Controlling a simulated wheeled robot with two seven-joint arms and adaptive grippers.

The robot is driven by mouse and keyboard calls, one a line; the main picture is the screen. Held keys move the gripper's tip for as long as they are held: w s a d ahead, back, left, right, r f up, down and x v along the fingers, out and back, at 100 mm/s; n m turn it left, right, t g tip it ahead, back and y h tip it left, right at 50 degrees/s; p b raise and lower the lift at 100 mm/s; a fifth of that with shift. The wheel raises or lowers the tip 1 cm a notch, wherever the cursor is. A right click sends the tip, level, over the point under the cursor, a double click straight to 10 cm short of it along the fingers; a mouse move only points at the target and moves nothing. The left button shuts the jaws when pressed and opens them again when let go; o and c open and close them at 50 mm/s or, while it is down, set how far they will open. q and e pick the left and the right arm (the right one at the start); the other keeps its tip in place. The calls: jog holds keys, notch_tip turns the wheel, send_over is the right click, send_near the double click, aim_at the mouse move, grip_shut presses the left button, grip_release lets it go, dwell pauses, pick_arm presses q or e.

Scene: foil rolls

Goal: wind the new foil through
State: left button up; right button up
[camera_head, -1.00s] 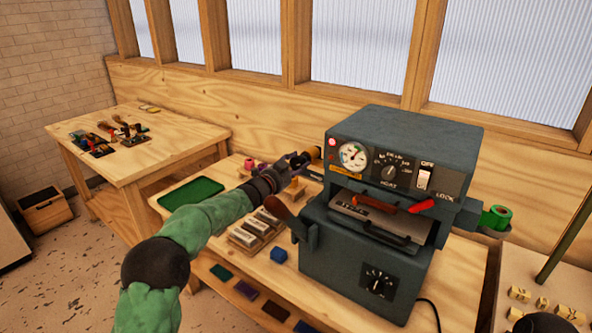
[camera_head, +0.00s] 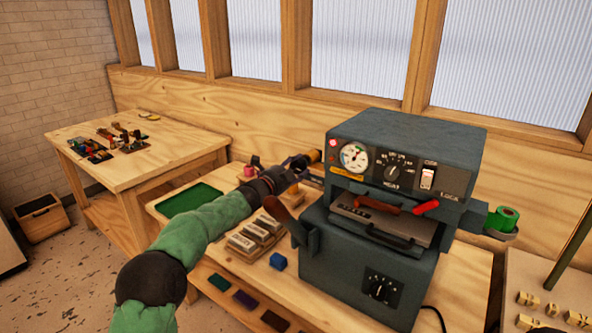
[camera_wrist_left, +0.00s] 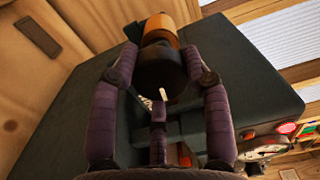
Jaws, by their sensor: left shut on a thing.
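The dark grey foil press (camera_head: 366,240) stands on the wooden bench. A copper-gold roll (camera_head: 316,156) with a dark end is at the press's left side; it also shows in the left wrist view (camera_wrist_left: 160,28). My left gripper (camera_wrist_left: 160,62) is shut on the roll's dark end, a finger on either side. In the head view the gripper (camera_head: 300,163) is small beside the press. A green foil roll (camera_head: 503,219) sits on the press's right side. I cannot make out any foil strip running between the rolls. My right gripper is not in view.
A second table (camera_head: 150,160) with small tools stands behind left.

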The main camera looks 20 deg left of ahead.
pick_arm(q)
jog(key=shift+r, duration=0.1)
jog(key=o, duration=1.1)
jog(key=shift+d, duration=0.1)
jog(key=shift+o, duration=0.2)
jog(key=shift+s, duration=0.15)
jog(key=v, duration=1.2)
